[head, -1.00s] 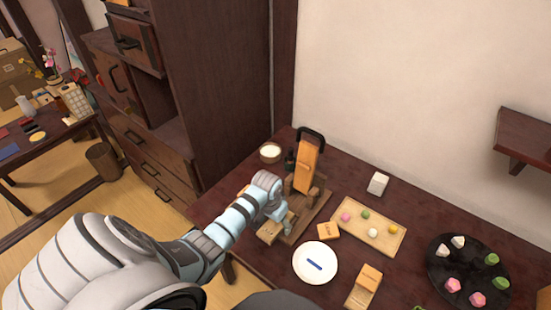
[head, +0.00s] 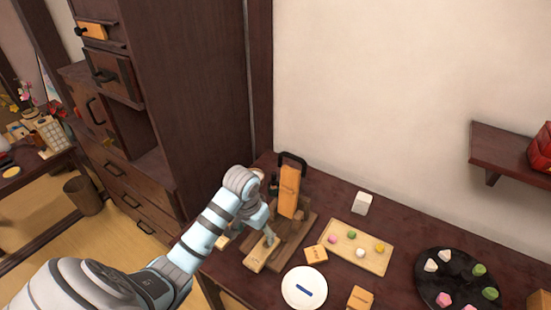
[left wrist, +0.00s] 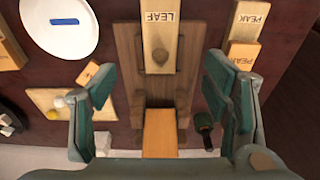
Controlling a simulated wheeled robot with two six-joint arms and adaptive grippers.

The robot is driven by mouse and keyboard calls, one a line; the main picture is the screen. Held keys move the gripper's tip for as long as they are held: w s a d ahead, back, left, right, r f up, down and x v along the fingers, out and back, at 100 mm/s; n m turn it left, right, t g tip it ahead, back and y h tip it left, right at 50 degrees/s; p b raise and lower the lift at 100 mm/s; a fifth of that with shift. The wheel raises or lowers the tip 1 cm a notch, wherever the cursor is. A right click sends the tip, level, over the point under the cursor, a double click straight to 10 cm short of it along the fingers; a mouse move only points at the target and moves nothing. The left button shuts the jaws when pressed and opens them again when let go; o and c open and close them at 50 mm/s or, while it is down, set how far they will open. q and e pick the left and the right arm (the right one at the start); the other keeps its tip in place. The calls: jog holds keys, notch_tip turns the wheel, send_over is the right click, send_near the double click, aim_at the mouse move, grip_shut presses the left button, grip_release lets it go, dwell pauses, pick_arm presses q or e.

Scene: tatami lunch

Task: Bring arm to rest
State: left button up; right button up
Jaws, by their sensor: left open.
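My left arm reaches in from the left in the head view, and its gripper (head: 268,226) hangs over the wooden press (head: 290,232) on the dark table. In the left wrist view the two green fingers (left wrist: 158,95) stand wide apart with nothing held between them. Below them are the wooden press frame (left wrist: 128,60), an orange slab (left wrist: 160,130) and a pale block marked LEAF (left wrist: 162,30). My right gripper is in neither view.
A white plate (head: 304,275) with a blue stick lies in front. A wooden tray (head: 340,262) holds several coloured sweets, and a black round tray (head: 455,262) holds more. A white block (head: 362,204) stands behind. A tall dark cabinet (head: 195,90) rises at the left, with a shelf (head: 500,150) at the right.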

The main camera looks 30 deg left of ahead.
pick_arm(q)
jog(key=s+d+f+t, duration=0.1)
jog(key=s+d, duration=0.2)
jog(key=s, duration=0.3)
jog(key=s+d+f+m, duration=0.1)
jog(key=s+d, duration=0.1)
jog(key=s, duration=0.5)
jog(key=s+d+f+t, duration=0.1)
jog(key=s+d, duration=0.2)
jog(key=s, duration=0.3)
notch_tip(320, 180, down, 18)
jog(key=s+a+g, duration=0.1)
jog(key=a, duration=0.1)
jog(key=s+f+g, duration=0.1)
jog(key=s+f, duration=1.3)
jog(key=s, duration=0.1)
jog(key=shift+a+g+y, duration=0.3)
jog(key=shift+y, duration=0.1)
